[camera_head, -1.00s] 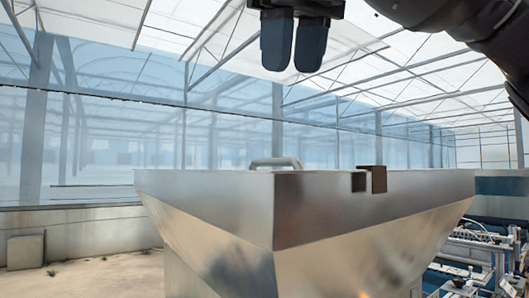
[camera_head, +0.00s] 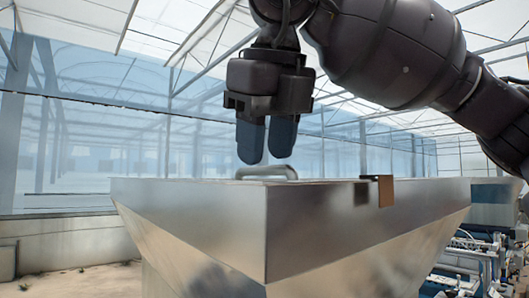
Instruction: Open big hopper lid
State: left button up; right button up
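The big hopper (camera_head: 330,230) is a shiny metal bin with sloped sides that fills the middle of the view. A grey bar handle (camera_head: 266,171) rises at its top, behind the near rim. The lid surface is hidden by the rim, with only the handle showing. My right gripper (camera_head: 267,157) points down just above the handle, with its two blue-grey fingers side by side. The fingertips appear close to the handle, but contact is not clear. My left gripper is out of view.
A brown bracket (camera_head: 380,190) sits on the hopper's right rim. Blue machinery (camera_head: 490,220) stands behind at the right. A low wall (camera_head: 70,240) runs along the left, with open floor before it. Greenhouse glazing fills the background.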

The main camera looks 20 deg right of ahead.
jog(key=shift+x, duration=0.85)
grip_shut()
